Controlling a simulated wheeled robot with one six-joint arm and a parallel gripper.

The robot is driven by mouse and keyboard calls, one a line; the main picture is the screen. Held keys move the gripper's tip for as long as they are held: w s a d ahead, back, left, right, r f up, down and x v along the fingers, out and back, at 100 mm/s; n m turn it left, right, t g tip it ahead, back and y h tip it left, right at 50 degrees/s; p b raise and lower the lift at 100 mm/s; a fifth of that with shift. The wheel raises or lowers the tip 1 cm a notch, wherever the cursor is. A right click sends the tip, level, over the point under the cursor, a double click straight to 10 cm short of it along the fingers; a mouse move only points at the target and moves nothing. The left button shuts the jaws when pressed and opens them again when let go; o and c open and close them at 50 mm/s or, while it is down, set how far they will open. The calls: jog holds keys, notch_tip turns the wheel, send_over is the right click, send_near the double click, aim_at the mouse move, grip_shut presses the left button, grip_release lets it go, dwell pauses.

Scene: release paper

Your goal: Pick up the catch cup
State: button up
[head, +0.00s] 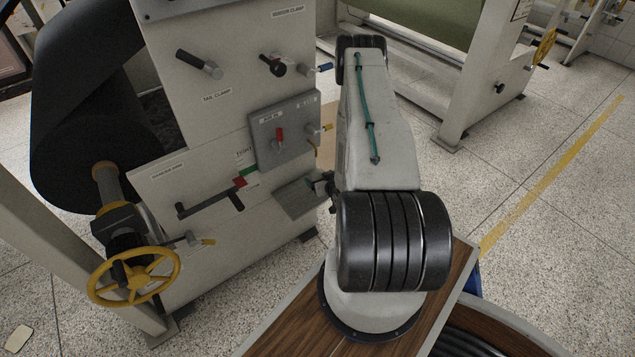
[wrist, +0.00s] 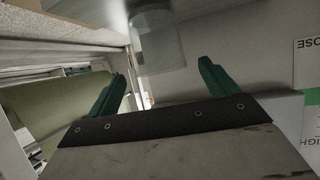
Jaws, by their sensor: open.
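The catch cup (wrist: 160,45) appears to be the pale, translucent cylinder at the top middle of the wrist view, which looks upside down. My gripper (wrist: 162,80) has its two green fingers apart, one to each side of the line to the cup. The cup lies ahead of the fingertips, and nothing shows held between them. In the head view a small dark part of my gripper (head: 324,183) shows at the left of my arm, beside the small grey shelf (head: 296,200). I cannot make out the cup in the head view; my arm hides much there.
A black roll (head: 85,110) and yellow handwheel (head: 133,277) are at the left.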

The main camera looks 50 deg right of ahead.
aim_at(314, 173)
jog(key=x, duration=0.5)
jog(key=shift+w+f, duration=0.2)
jog(key=shift+f, duration=0.1)
jog(key=c, duration=1.1)
jog(key=shift+c, duration=0.2)
